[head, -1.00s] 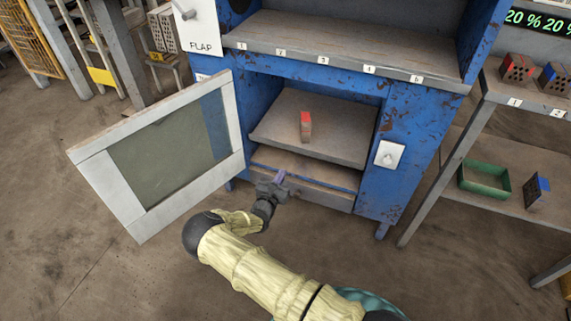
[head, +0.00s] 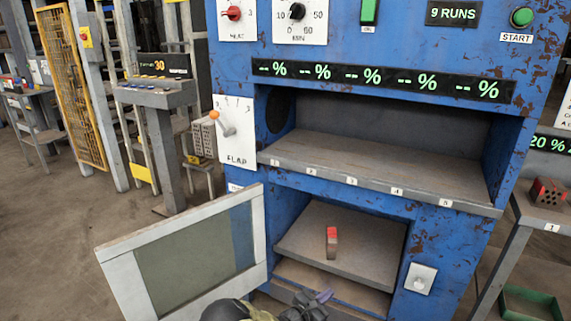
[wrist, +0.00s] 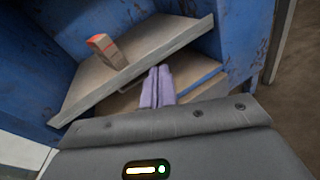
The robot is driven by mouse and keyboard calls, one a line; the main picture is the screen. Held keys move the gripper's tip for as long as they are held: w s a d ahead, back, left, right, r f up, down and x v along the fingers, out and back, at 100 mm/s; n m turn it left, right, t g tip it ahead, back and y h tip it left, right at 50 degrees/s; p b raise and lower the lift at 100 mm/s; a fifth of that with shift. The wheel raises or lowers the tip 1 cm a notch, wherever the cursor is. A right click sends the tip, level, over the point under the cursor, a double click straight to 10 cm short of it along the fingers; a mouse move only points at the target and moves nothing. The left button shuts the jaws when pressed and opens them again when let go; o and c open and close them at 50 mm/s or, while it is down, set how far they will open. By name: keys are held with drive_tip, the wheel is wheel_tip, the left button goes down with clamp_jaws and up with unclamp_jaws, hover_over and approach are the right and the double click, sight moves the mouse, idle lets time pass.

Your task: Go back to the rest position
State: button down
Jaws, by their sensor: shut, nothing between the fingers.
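My gripper (head: 318,299) is low in front of the open lower compartment of the blue machine (head: 300,184), at the bottom edge of the head view. In the wrist view its purple fingers (wrist: 157,87) are together and empty, in front of the compartment's lower shelf. A small grey brick with a red top (head: 332,243) stands on the tilted upper shelf (head: 312,227) in that compartment. It also shows in the wrist view (wrist: 106,50), apart from my fingers. Most of my arm is out of the head view.
The compartment door (head: 186,260) hangs open on the left, beside my gripper. A side rack (head: 543,212) on the right holds a red-marked brick (head: 547,193); a green tray (head: 529,304) sits lower. A console (head: 156,93) and a yellow mesh fence (head: 74,85) stand further left.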

drive_tip(key=s+d+r+m+g+y, duration=0.1)
drive_tip(key=s+d+r+m+g, duration=0.35)
drive_tip(key=s+m, duration=0.2)
drive_tip(key=s+d+r+m+g+y, duration=0.2)
drive_tip(key=s+d+r+m+g, duration=0.1)
drive_tip(key=s+m+g, duration=0.35)
drive_tip(key=s+a+r+m+t+y, duration=0.1)
drive_tip(key=s+a+r+m+y, duration=0.2)
drive_tip(key=s+r+m+y, duration=0.35)
drive_tip(key=s+a+r+m+t+y, duration=0.1)
drive_tip(key=s+a+r+m+y, duration=0.15)
drive_tip(key=s+r+m, duration=0.45)
wheel_tip(320, 180, up, 35)
drive_tip(key=s+n+p, duration=0.2)
drive_tip(key=p, duration=3.1)
drive_tip(key=shift+s, duration=0.2)
